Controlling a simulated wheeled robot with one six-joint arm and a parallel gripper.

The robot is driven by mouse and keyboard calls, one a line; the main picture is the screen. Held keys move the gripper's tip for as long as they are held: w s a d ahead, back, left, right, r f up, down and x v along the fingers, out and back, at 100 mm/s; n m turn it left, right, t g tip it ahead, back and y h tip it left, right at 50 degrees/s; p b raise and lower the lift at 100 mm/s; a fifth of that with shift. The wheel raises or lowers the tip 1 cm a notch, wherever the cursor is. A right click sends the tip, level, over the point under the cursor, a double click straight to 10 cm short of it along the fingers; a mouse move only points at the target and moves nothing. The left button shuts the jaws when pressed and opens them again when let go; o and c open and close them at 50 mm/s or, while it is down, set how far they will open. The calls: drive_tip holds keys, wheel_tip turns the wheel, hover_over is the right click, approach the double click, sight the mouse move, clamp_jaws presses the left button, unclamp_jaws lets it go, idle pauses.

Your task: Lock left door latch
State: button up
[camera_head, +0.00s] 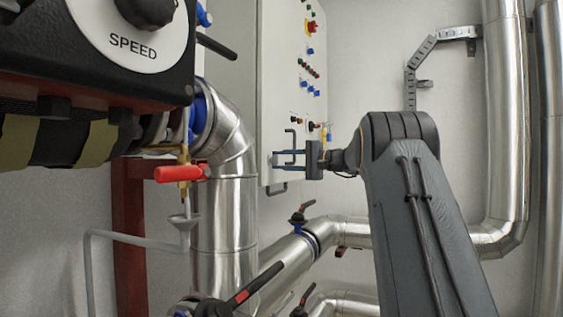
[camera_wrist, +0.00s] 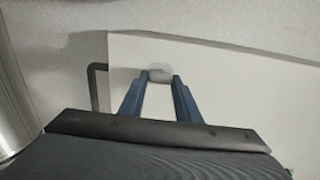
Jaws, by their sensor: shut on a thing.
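A white control cabinet (camera_head: 240,90) stands upright on the wall in the head view. Its pale face (camera_wrist: 230,90) fills much of the wrist view. A small light grey latch (camera_wrist: 160,72) sits on that face, close to its edge. My gripper (camera_head: 276,159) reaches the lower part of the cabinet from the right, with its two blue fingers pointing at the face. In the wrist view the fingertips (camera_wrist: 160,79) are on either side of the latch and shut on it. The fingers hide part of the latch, and its turn angle is hard to tell. The head view does not show the latch clearly.
A dark bar handle (camera_wrist: 93,88) stands out left of my fingers in the wrist view. Another handle (camera_head: 286,138) is just above my gripper. Shiny pipes (camera_head: 225,215) and a red valve lever (camera_head: 178,173) lie left and below.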

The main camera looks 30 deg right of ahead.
drive_tip(key=o, duration=1)
drive_tip(key=shift+o, duration=0.2)
drive_tip(key=shift+d, duration=0.1)
drive_tip(key=b+v, duration=0.2)
drive_tip(key=v, duration=0.5)
drive_tip(key=shift+s+d, duration=0.2)
drive_tip(key=shift+s, duration=0.15)
